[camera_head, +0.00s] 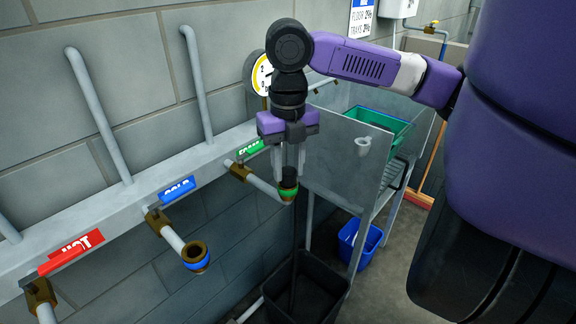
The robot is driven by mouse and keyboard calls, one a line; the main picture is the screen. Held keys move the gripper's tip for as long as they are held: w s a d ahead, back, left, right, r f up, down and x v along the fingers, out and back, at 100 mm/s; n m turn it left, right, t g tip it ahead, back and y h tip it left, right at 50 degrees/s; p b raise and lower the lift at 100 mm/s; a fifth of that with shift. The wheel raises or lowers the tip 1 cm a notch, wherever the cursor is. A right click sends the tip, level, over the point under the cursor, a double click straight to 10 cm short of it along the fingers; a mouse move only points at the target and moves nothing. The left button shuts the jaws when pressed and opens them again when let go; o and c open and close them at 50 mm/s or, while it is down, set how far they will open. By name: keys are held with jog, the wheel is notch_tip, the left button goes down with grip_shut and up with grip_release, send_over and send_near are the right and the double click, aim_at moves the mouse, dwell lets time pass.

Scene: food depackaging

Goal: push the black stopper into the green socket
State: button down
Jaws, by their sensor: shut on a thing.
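The green socket (288,191) is the brass, green-ringed end of the pipe marked "FOAM", right of the blue-ringed socket (195,257). My gripper (289,176) points straight down over it, its fingertips close to the rim. It is shut on the black stopper (289,182), a small dark piece between the fingertips at the socket mouth. The fingers and the small size hide how deep the stopper sits.
A grey wall rail carries red "HOT", blue "COLD" (177,188) and green labels. A metal panel (345,157) stands close right of my gripper. Below are a black bin (272,290) and a blue bin (361,243). A green crate (379,122) is behind the panel.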

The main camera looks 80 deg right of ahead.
jog(key=shift+f, duration=0.1)
jog(key=c, duration=0.9)
grip_release()
notch_tip(320, 180, up, 8)
jog(key=shift+f, duration=0.1)
